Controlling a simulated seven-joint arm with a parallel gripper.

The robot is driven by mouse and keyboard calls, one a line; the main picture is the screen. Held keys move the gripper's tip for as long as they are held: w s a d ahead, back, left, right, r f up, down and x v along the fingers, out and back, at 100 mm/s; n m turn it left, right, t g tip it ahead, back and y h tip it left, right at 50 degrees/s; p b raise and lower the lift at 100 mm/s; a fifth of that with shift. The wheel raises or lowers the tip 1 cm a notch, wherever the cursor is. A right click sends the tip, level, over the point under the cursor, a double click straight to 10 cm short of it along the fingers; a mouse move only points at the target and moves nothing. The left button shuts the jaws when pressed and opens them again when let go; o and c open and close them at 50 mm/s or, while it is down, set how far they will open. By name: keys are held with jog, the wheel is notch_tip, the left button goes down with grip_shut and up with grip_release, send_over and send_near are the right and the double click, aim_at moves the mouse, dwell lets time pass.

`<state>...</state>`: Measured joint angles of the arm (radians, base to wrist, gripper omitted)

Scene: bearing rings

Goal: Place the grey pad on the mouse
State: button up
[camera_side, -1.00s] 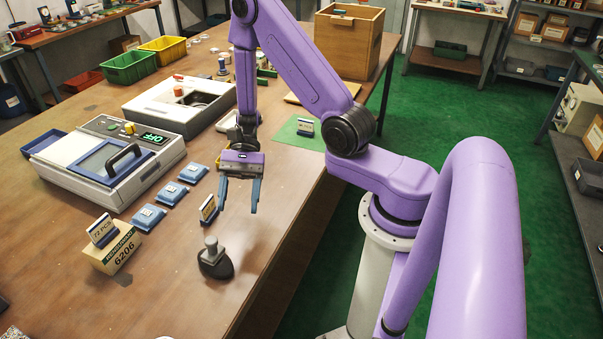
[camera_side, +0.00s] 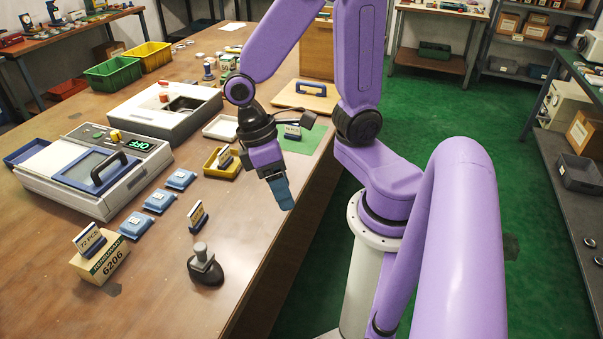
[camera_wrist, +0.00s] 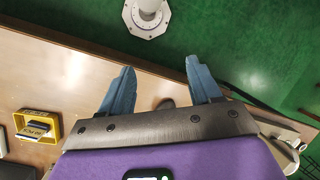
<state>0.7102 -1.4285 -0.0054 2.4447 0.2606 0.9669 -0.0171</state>
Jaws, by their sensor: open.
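My gripper (camera_side: 283,197) is open and empty, tilted above the table's right edge; its two blue fingers stand apart in the wrist view (camera_wrist: 162,82). I cannot make out a thing that is clearly a grey pad or a mouse. A dark rounded thing with a grey knob (camera_side: 204,263) stands on the front of the table, below and left of my gripper in the side view. A small dark shape (camera_wrist: 165,103) shows between the fingers in the wrist view; I cannot tell what it is.
Several blue pads (camera_side: 159,201) lie left of my gripper. A yellow tray (camera_side: 233,174) holds a card, and it also shows in the wrist view (camera_wrist: 55,126). A 6206 box (camera_side: 108,262), a machine (camera_side: 62,187) and a green mat (camera_side: 318,139) are on the table. The front table is mostly clear.

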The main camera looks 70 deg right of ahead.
jog(key=shift+s+d+r+n+t, duration=0.1)
jog(key=shift+s+r+n+t, duration=0.85)
jog(key=shift+n, duration=0.6)
jog(key=shift+s+d+r+n+t, duration=0.1)
jog(key=shift+s+r+n+t, duration=0.85)
jog(key=shift+n, duration=0.6)
jog(key=shift+f, duration=0.1)
